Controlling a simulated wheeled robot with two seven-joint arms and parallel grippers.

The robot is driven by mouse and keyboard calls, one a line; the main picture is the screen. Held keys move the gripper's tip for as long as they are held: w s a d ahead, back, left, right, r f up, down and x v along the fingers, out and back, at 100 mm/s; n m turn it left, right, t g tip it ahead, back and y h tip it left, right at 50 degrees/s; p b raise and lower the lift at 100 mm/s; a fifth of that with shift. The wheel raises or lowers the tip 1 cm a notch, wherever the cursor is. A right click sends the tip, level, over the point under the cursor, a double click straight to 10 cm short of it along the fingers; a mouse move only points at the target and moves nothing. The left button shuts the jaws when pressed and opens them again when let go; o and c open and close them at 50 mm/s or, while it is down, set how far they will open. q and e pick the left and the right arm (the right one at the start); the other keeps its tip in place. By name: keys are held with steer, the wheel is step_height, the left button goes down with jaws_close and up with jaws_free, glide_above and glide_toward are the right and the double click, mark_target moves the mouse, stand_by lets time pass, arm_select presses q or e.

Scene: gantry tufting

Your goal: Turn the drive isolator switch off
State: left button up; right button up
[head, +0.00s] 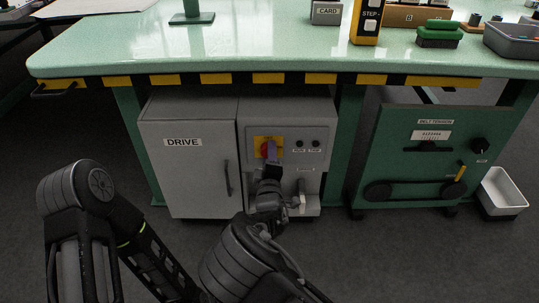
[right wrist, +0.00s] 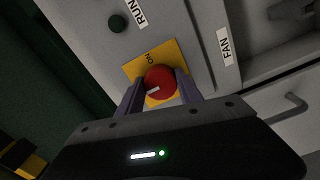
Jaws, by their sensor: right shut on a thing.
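The drive isolator switch is a round red knob (right wrist: 160,80) on a yellow plate (head: 261,141), on the front of the grey drive cabinet (head: 190,170). In the right wrist view an ON label shows on the plate beside the knob, and a white mark lies on the knob's face. My right gripper (head: 270,153) is at the knob and partly covers it in the head view. In the right wrist view its two purple fingers stand on either side of the knob, shut on it. My left gripper is not in view.
Small round lamps or buttons (head: 307,144) sit right of the yellow plate. A green workbench top (head: 270,55) with a striped edge overhangs the cabinet. A green belt tension unit (head: 390,170) stands to the right, with a white bin (head: 503,190) beside it.

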steer(key=o, duration=1.4)
steer(key=shift+c, duration=0.2)
steer(key=s+p, duration=0.2)
steer(key=s, duration=0.5)
steer(key=shift+s+p, duration=0.35)
steer(key=shift+s, duration=0.05)
